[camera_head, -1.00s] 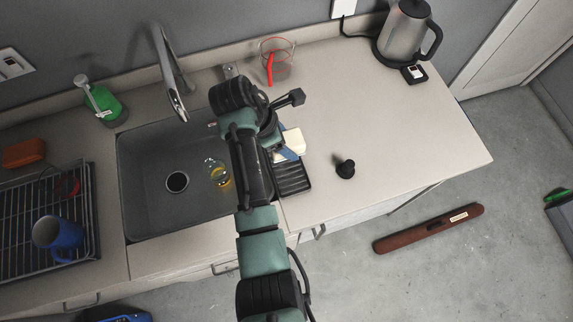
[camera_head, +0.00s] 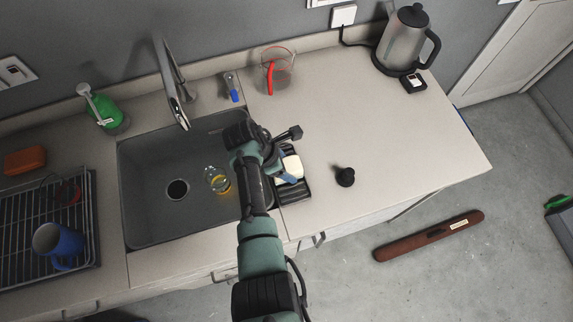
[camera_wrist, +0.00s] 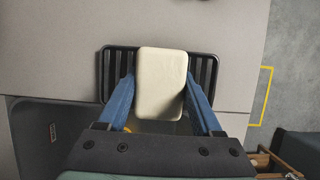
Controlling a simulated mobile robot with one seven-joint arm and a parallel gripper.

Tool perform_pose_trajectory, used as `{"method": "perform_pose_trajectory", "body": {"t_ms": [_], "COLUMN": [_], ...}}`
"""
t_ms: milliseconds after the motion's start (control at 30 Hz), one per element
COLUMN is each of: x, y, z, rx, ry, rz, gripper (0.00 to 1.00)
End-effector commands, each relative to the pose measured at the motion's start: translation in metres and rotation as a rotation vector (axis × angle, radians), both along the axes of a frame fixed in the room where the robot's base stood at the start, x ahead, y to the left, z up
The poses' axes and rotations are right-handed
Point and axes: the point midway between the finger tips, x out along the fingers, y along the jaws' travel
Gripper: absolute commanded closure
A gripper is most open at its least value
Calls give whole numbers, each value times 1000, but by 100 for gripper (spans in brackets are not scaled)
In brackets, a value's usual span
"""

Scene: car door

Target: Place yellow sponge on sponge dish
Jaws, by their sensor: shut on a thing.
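The pale yellow sponge (camera_wrist: 161,80) is a rounded block. It also shows in the head view (camera_head: 291,168). My gripper (camera_wrist: 160,100) has its blue fingers on both sides of the sponge and is shut on it. The black slatted sponge dish (camera_wrist: 107,72) lies behind the sponge in the wrist view, sticking out on its left and right. In the head view the dish (camera_head: 293,191) is right of the sink, under my gripper. The sponge is over the dish, but I cannot tell whether they touch.
The sink (camera_head: 150,200) with a glass (camera_head: 216,179) inside is left of the dish. A black stopper-like object (camera_head: 345,176) stands on the counter to the right. A measuring cup (camera_head: 276,72) and kettle (camera_head: 405,45) stand at the back. The right counter is mostly clear.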

Motion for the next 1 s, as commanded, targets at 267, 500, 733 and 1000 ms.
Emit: {"method": "perform_pose_trajectory", "body": {"t_ms": [267,500,733,1000], "x": [0,0,0,-4], "y": [0,0,1,18], "z": [-3,-3,4,44], "rx": [0,0,0,1], "ry": [0,0,-1,-4], "rz": [0,0,0,3], "gripper": [14,3,3,3]}}
